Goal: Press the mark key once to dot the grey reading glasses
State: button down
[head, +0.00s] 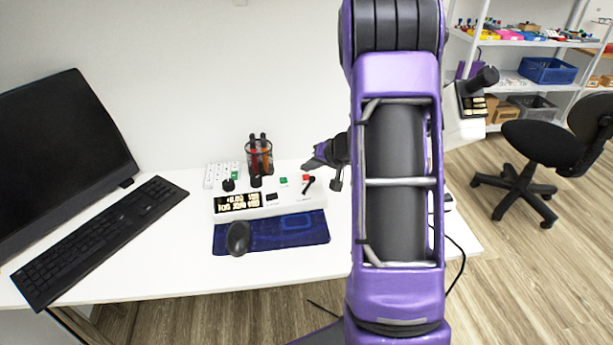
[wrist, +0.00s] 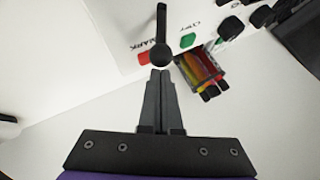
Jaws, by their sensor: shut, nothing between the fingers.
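The red key (head: 306,178) sits at the right end of a white console (head: 318,200) on the desk. In the wrist view the red key (wrist: 143,57) has the word MARK printed next to it. A black lever with a round knob (wrist: 160,54) rises beside the red key. My gripper (wrist: 161,72) is shut and empty. Its fingertips appear just short of the knob and red key in the wrist view; I cannot tell their height or any touch. The grey reading glasses cannot be made out in either view.
A green key (wrist: 187,40) and a pen holder (head: 260,158) are close to the gripper. A blue mat (head: 290,235) with a black mouse (head: 238,238) lies before the console. A keyboard (head: 100,235) and monitor (head: 60,150) stand left. A device with a black eyepiece (head: 484,78) is right.

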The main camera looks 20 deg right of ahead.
jog(key=shift+f, duration=0.15)
jog(key=shift+f, duration=0.3)
jog(key=shift+f, duration=0.6)
dwell(0.6)
jog(key=shift+r, duration=1.05)
jog(key=shift+r+p, duration=1.15)
jog(key=shift+r, duration=1.35)
